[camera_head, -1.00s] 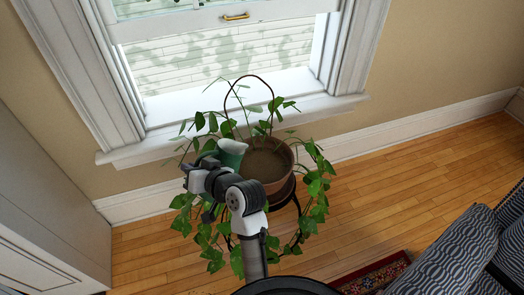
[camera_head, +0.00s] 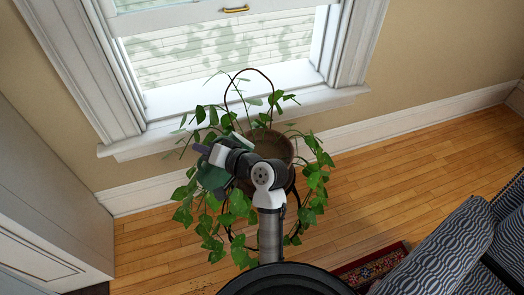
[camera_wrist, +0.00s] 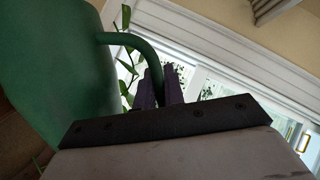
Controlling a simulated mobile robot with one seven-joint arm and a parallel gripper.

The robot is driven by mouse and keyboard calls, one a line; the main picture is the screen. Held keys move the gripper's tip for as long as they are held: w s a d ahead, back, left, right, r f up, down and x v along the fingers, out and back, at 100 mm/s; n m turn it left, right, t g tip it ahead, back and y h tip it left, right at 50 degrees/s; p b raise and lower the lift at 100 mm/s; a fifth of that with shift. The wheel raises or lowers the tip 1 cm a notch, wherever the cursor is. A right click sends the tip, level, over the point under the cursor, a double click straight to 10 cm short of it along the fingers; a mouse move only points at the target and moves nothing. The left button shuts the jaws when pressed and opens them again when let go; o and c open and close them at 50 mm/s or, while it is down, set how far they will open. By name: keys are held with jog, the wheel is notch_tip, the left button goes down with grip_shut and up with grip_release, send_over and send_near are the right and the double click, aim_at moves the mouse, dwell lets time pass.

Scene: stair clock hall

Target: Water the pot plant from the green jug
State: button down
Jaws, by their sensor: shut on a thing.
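The pot plant stands below the window in a brown pot (camera_head: 278,147), its leafy vines (camera_head: 312,185) trailing down around it. The green jug (camera_head: 212,176) is at the pot's left, among the leaves and partly hidden by my arm. My gripper (camera_head: 203,149) is at the pot's left side. In the wrist view my gripper (camera_wrist: 158,92) is shut on the handle of the green jug (camera_wrist: 55,75), whose body fills the left. The jug looks tilted, but its mouth, any water in it and any stream are hidden.
The window sill (camera_head: 240,100) is close behind the plant. A white cabinet (camera_head: 45,205) stands at the left and a striped sofa (camera_head: 450,245) at the lower right, by a red rug (camera_head: 372,268). Wooden floor (camera_head: 405,170) is clear to the right.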

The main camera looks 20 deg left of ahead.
aim_at(219, 141)
jog(key=shift+w+d+r+m+y, duration=0.4)
jog(key=shift+w+d+m, duration=0.1)
jog(key=shift+w+m, duration=0.2)
dwell(0.5)
jog(key=shift+w+d+r+m+g+p, duration=0.35)
jog(key=shift+w+r+m+p, duration=0.15)
jog(key=shift+r+m+p, duration=0.15)
dwell(2.4)
jog(key=shift+f, duration=0.1)
jog(key=shift+s+a+f+n+b, duration=0.3)
jog(key=shift+s+f+n+b, duration=0.15)
jog(key=shift+f+b, duration=0.2)
jog(key=s+a+n, duration=0.1)
jog(key=s+n+h+p, duration=0.1)
jog(key=shift+s+a+r+n, duration=0.15)
jog(key=shift+a+r+n, duration=0.1)
jog(key=shift+a+n, duration=0.15)
jog(key=shift+s+a+f+n+t+h+b, duration=0.2)
jog(key=shift+s+f+n+t+h+b, duration=0.15)
jog(key=shift+f+t+b, duration=0.2)
jog(key=shift+s+a+f+n, duration=0.1)
jog(key=shift+s+n, duration=0.05)
jog(key=shift+n, duration=0.1)
jog(key=shift+s+a+f+n+t+h+b, duration=0.3)
jog(key=shift+f+h+b, duration=0.1)
jog(key=shift+f, duration=0.1)
